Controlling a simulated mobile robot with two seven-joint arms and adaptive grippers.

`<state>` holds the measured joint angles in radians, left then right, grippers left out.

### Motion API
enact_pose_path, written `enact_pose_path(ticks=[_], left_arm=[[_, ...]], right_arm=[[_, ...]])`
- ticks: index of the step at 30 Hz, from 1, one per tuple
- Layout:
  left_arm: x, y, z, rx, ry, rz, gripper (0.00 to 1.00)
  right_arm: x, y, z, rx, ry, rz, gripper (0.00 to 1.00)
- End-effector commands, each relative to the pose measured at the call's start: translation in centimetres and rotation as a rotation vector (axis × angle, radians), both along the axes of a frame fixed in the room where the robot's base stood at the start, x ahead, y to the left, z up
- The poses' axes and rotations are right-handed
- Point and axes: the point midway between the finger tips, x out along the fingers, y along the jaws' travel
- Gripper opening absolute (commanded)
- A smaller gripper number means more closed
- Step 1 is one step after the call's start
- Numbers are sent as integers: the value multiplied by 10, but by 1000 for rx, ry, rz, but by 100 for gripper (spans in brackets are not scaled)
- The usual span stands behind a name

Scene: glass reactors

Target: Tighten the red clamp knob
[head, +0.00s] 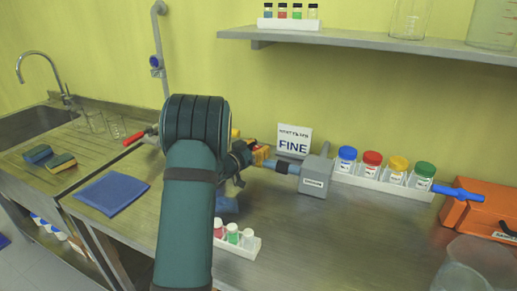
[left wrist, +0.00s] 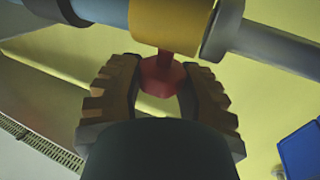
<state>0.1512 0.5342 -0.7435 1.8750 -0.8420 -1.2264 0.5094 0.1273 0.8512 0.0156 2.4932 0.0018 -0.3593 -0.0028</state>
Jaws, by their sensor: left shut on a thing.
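The red clamp knob (left wrist: 163,77) shows in the left wrist view, on a short red stem under a yellow clamp collar (left wrist: 172,24). My left gripper (left wrist: 160,88) has its two ribbed brown fingers on either side of the knob, closed on it. The knob itself is hidden there behind my wrist and fingers. My right gripper is not in view.
A white rack (head: 345,178) of jars with coloured lids stands right of the box. A small vial rack (head: 243,247) stands in front. A blue cloth (head: 110,194) lies at left. An orange case (head: 478,211) and clear glass vessel (head: 470,272) are at right. The front middle bench is clear.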

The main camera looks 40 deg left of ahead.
Motion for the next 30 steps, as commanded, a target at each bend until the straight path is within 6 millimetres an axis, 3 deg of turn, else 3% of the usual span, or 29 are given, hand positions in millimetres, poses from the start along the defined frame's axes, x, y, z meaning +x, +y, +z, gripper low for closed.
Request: enact_pose_path(ticks=[10, 25, 26, 27, 28, 30], left_arm=[[0, 0, -1, -1, 3, -124, 1], [0, -1, -2, -2, 5, -142, 1], [0, -1, -2, -2, 5, -142, 43], [0, -1, -2, -2, 5, -142, 57], [0, -1, -2, -2, 5, -142, 67], [0, -1, -2, -2, 4, -142, 70]], right_arm=[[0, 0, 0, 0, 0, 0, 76], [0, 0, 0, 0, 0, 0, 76], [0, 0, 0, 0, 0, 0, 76], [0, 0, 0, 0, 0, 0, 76], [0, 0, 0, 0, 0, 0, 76], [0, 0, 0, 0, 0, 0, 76]])
